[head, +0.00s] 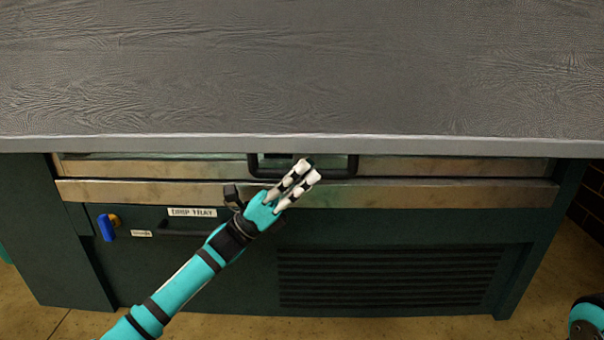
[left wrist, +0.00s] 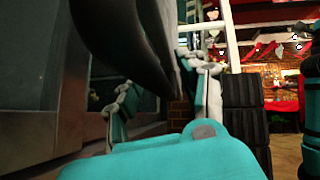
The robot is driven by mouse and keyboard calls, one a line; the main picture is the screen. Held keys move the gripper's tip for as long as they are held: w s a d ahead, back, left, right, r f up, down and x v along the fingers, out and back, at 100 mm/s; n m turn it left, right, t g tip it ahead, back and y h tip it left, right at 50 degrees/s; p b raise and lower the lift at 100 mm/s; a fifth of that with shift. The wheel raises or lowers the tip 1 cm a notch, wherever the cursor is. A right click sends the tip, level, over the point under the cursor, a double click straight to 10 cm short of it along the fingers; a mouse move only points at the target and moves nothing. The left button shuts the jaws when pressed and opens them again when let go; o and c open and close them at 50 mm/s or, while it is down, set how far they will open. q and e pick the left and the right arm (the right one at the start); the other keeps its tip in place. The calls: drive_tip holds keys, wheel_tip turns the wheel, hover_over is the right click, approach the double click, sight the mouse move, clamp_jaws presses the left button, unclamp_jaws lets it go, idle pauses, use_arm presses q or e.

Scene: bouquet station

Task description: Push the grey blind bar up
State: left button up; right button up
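A long worn metal bar (head: 450,170), grey-brown, runs under the front edge of the worktop in the head view. A black U-shaped handle (head: 352,166) is at its middle; I take this bar as the blind bar, though the worktop hides its upper part. My left gripper (head: 311,170) reaches up from the lower left, its fingertips over the handle's opening. Its fingers are apart. In the left wrist view, a dark rounded piece (left wrist: 125,40), probably the handle, is close in front of the fingers (left wrist: 163,98). I cannot tell if they touch. My right gripper is out of view.
The dark wood-grain worktop (head: 300,70) has a grey front edge just above my left fingertips. A second metal rail (head: 450,193) runs below the bar. The green cabinet front below carries a drip tray label (head: 192,213), a blue tag (head: 106,228) and a vent (head: 390,277).

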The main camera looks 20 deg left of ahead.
use_arm(q)
clamp_jaws()
